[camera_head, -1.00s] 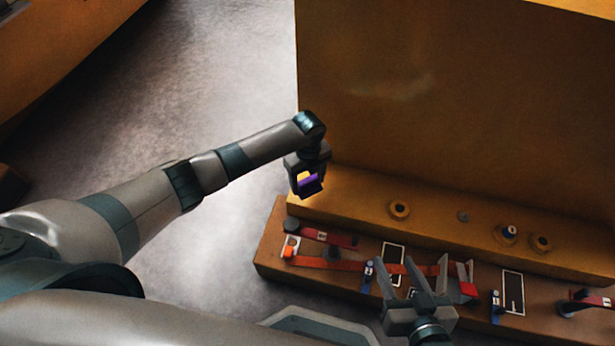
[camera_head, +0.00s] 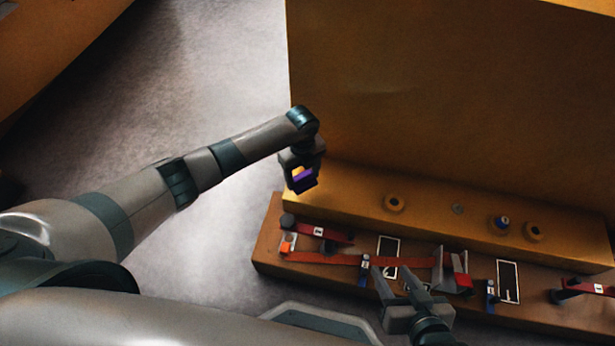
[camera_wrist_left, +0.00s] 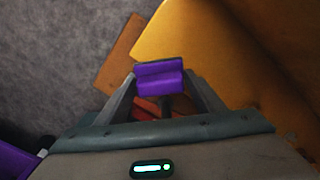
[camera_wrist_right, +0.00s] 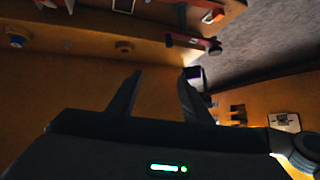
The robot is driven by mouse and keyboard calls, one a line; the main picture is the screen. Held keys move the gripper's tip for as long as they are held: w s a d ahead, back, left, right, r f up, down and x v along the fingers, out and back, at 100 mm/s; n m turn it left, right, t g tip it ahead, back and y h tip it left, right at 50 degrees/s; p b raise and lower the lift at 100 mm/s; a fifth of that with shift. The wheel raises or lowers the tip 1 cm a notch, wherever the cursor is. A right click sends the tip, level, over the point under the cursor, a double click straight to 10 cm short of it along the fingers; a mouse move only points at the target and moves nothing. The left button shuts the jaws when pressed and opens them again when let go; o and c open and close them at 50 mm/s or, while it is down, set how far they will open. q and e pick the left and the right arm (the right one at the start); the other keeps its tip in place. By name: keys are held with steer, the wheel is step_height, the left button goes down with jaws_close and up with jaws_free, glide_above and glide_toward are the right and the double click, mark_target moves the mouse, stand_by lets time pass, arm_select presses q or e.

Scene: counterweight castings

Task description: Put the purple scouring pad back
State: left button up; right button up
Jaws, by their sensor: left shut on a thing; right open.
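The purple scouring pad (camera_head: 304,176) is held in my left gripper (camera_head: 301,184), which is shut on it above the left end of the low ledge. In the left wrist view the pad (camera_wrist_left: 160,78) sits between the fingertips. The pad is clear of the ledge in the head view, as far as I can tell. My right gripper (camera_head: 393,270) is open and empty over the front of the workbench. Its two fingers also show apart in the right wrist view (camera_wrist_right: 160,85).
The brown bench (camera_head: 268,252) carries red clamps (camera_head: 325,234), an orange strap (camera_head: 325,259), white-outlined plates (camera_head: 508,281) and a grey bracket (camera_head: 440,268) with a red block. Round pieces (camera_head: 394,202) stand on the yellow ledge (camera_head: 350,196) below a tall panel (camera_head: 440,100). Floor lies left.

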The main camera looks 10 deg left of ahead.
arm_select(q)
steer(key=shift+r, duration=0.1)
steer(key=s+a+r+n+p, duration=0.1)
steer(key=s+r+n+p, duration=0.5)
steer(key=r+n, duration=0.3)
steer(key=s+a+r+n+p, duration=0.2)
steer(key=s+r+n+p, duration=0.4)
steer(key=r, duration=0.9)
steer(key=s+a+r+n+p, duration=0.1)
steer(key=s+r+n+p, duration=0.5)
steer(key=r+n, duration=0.5)
steer(key=shift+s+a+r+n, duration=0.3)
steer(key=shift+s+r+n, duration=0.15)
steer(key=shift+r, duration=0.25)
arm_select(e)
steer(key=s+d+f+g+h, duration=0.1)
steer(key=s+d+f+g, duration=0.1)
steer(key=f, duration=0.7)
steer(key=s+d+f+g+h, duration=0.2)
steer(key=d+f, duration=0.3)
steer(key=f, duration=0.5)
steer(key=shift+s+f, duration=0.15)
steer(key=shift+s, duration=0.4)
steer(key=c, duration=0.4)
arm_select(q)
steer(key=shift+d, duration=0.15)
arm_select(e)
steer(key=shift+o, duration=0.2)
steer(key=shift+d, duration=0.1)
